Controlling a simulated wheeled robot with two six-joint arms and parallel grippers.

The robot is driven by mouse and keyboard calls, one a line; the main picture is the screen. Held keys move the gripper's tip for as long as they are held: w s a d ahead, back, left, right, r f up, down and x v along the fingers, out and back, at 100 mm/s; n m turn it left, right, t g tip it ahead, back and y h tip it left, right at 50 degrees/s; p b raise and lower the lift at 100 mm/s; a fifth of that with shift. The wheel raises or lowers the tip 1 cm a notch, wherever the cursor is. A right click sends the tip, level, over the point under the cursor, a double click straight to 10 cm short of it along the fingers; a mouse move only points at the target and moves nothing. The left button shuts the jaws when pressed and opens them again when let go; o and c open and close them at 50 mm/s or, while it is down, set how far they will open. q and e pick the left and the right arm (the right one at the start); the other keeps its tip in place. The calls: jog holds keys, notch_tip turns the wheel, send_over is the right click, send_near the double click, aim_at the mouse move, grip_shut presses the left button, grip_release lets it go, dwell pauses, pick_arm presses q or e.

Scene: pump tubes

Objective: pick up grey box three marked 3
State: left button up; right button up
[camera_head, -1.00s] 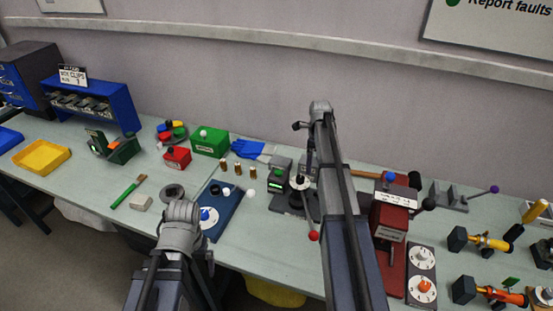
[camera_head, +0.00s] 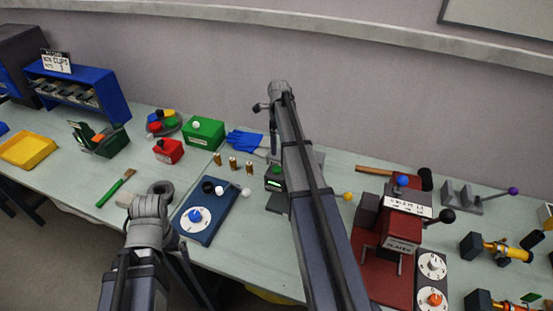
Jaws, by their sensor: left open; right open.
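I cannot make out a grey box marked 3 in the head view. My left arm comes up from the lower left and bends at a grey joint near the table's front edge. My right arm rises across the middle to a joint in front of the wall. I cannot make out the fingers of either gripper. My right arm hides a strip of the table behind it, including part of a grey object. A small dark device with a green display (camera_head: 274,183) stands just left of that arm.
A blue board with a dial (camera_head: 213,222), a green box (camera_head: 204,134), a red box (camera_head: 168,152) and several brass pieces are left of centre. A red press (camera_head: 399,239), a mallet (camera_head: 392,174) and yellow valves (camera_head: 497,250) are at right. A yellow tray (camera_head: 27,150) is far left.

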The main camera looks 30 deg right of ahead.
aim_at(279, 154)
notch_tip(279, 154, down, 3)
jog(key=shift+r+b, duration=0.2)
jog(key=shift+b, duration=0.7)
jog(key=shift+r, duration=0.1)
jog(key=f+b, duration=0.5)
jog(key=shift+s+d+f, duration=0.15)
jog(key=shift+d, duration=0.05)
jog(key=c, duration=1.3)
jog(key=shift+r, duration=0.25)
jog(key=shift+c, duration=0.2)
notch_tip(279, 154, up, 10)
jog(key=p, duration=1)
jog(key=shift+s, duration=0.1)
